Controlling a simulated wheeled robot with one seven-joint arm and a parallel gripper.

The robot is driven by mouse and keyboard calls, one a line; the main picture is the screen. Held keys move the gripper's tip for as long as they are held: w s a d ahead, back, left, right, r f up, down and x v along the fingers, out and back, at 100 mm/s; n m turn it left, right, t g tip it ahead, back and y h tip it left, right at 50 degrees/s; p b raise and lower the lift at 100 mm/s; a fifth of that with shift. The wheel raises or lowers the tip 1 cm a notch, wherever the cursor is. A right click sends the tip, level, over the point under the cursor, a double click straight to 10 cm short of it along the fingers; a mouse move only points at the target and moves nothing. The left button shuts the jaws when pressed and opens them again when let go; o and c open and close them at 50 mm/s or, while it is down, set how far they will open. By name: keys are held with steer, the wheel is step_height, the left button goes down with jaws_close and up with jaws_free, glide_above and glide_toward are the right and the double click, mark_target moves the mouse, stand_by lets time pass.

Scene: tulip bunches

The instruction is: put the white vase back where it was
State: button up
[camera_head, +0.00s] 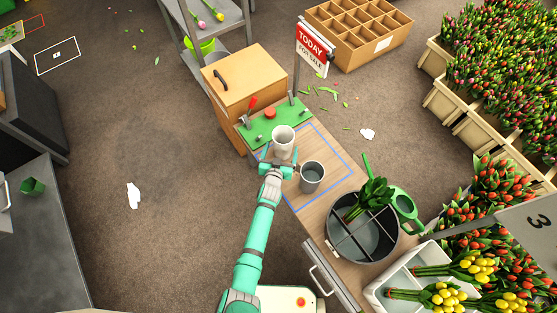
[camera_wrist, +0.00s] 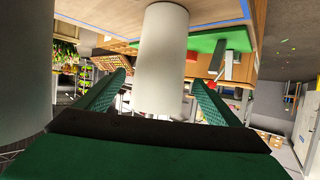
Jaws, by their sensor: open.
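The white vase (camera_head: 283,138) stands upright on the wooden worktable at the back left of the blue outline (camera_head: 335,148). Whether its base lies wholly inside the outline is hidden. My gripper (camera_head: 278,167) is at the near side of the vase. In the wrist view the white vase (camera_wrist: 163,60) is between the two green fingers of my gripper (camera_wrist: 158,80). The fingers are apart, with visible gaps on both sides of the vase.
A grey metal cup (camera_head: 312,177) stands close right of my gripper; it also shows in the wrist view (camera_wrist: 22,70). A green board (camera_head: 272,122) with a red knob lies behind the vase. A divided round bucket (camera_head: 362,238) with tulips stands front right.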

steer(key=shift+a+v, duration=0.1)
steer(key=shift+v, duration=0.8)
steer(key=shift+a+v, duration=0.15)
steer(key=shift+v, duration=0.75)
steer(key=s+a+r+m, duration=0.1)
steer(key=s+a+r, duration=0.15)
steer(key=s, duration=0.55)
steer(key=s+a+r, duration=0.2)
steer(key=s+r, duration=0.2)
steer(key=s, duration=0.4)
steer(key=s+a+r+m, duration=0.1)
steer(key=s+a+r, duration=0.15)
steer(key=s, duration=0.45)
steer(key=s+d+r+n+t+y, duration=0.1)
steer(key=s+d+r, duration=0.3)
steer(key=s+r, duration=0.4)
steer(key=s+d+r+n+t+y, duration=0.1)
steer(key=s+d+r, duration=0.3)
steer(key=s+r, duration=0.4)
step_height(320, 180, up, 3)
steer(key=shift+s+d+f+n, duration=0.15)
steer(key=shift+s+d+n, duration=0.25)
steer(key=shift+n, duration=0.5)
